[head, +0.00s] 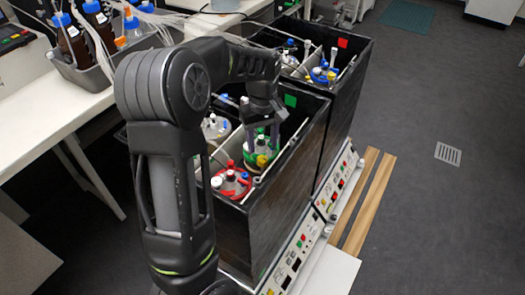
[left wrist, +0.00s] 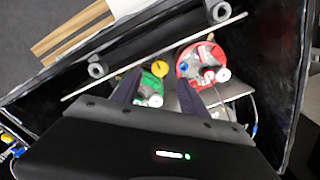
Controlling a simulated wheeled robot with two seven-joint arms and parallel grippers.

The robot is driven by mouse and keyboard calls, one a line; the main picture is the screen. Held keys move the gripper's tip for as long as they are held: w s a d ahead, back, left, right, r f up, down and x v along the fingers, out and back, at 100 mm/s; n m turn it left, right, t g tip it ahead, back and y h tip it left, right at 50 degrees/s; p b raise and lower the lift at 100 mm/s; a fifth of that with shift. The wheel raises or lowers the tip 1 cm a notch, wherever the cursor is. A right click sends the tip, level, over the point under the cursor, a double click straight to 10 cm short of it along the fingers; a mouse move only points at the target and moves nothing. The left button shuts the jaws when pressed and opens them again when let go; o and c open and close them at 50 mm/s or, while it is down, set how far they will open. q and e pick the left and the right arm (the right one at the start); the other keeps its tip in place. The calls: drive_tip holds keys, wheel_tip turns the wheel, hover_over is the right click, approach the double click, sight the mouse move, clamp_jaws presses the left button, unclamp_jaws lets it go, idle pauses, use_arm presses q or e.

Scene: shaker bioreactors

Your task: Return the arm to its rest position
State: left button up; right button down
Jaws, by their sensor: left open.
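My left arm reaches over the near black shaker box (head: 285,165) in the head view, and its elbow hides part of the box. My left gripper (head: 263,135) points down into the box, with its fingers apart above a green-ringed bottle (head: 259,152). In the left wrist view the open fingers (left wrist: 158,82) lie either side of the green-ringed bottle (left wrist: 150,90). I cannot tell whether they touch it. A red-ringed bottle (head: 231,181) stands nearer in the same box and also shows in the left wrist view (left wrist: 203,62). My right gripper is not in view.
A second black box (head: 350,85) with bottles stands behind the near one. A white bench (head: 50,115) with a grey tray of bottles (head: 82,78) and tubing is at the left. Control panels (head: 292,262) line the boxes' right side. The floor (head: 450,210) at right is open.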

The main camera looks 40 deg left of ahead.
use_arm(q)
drive_tip(key=shift+r, duration=0.8)
